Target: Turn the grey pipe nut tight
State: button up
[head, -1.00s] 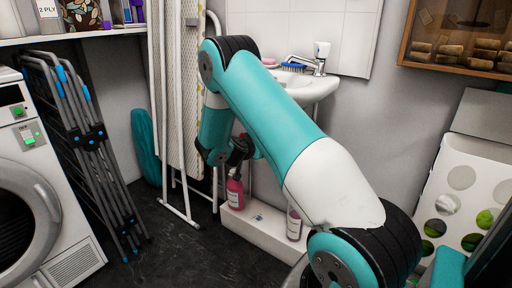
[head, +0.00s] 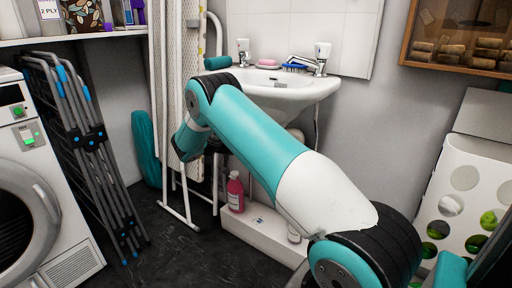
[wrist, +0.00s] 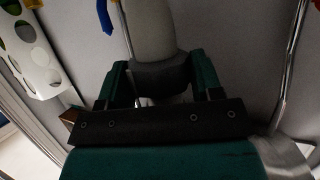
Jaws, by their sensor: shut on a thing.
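In the wrist view the dark grey pipe nut (wrist: 161,77) is a wide ring at the lower end of a paler grey, rounded cylinder (wrist: 152,30). My gripper (wrist: 160,82) has one teal finger on each side of the nut and is shut on it. The lower part of the nut is hidden behind the gripper's dark crossbar. In the head view my arm reaches under the white sink (head: 285,92). There my own arm hides the gripper and the nut.
An ironing board (head: 184,80) and folded drying rack (head: 90,140) stand left. A chrome pipe (wrist: 291,55) runs right of my gripper in the wrist view.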

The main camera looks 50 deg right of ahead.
jog(key=m+g+p, duration=0.1)
jog(key=p, duration=0.1)
jog(key=shift+r+y+p, duration=0.2)
jog(key=shift+y+p, duration=0.1)
jog(key=shift+p, duration=0.05)
jog(key=shift+w+m+g+p, duration=0.1)
jog(key=shift+m+g+p, duration=0.2)
jog(key=shift+f+g+p, duration=0.2)
jog(key=shift+g+p, duration=0.1)
jog(key=shift+p, duration=0.3)
jog(key=o, duration=0.9)
